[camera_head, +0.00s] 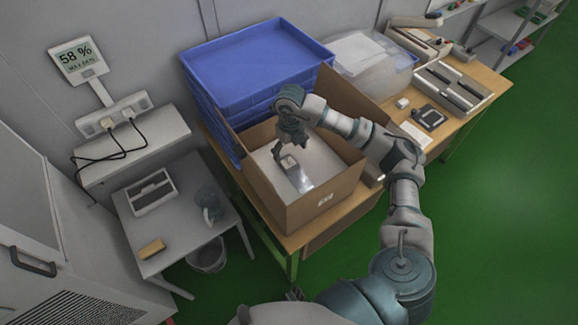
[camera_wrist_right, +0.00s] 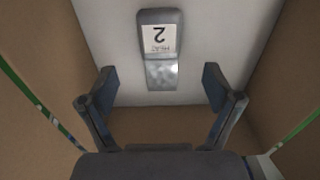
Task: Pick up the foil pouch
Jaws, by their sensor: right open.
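The foil pouch (camera_head: 297,174) is a narrow silvery packet with a white label, lying inside the open cardboard box (camera_head: 310,212). In the right wrist view the pouch (camera_wrist_right: 161,70) lies on the pale box floor, its label upside down with a large 2. My right gripper (camera_head: 290,150) reaches down into the box near the far end of the pouch. My left gripper is not in view.
The box's brown walls surround the right gripper closely. Blue stacked crates (camera_head: 258,60) stand behind the box. A clear plastic bin (camera_head: 372,60) and instruments sit to the right on the wooden table (camera_head: 486,75). A small grey table (camera_head: 175,222) holds a jug (camera_head: 211,205).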

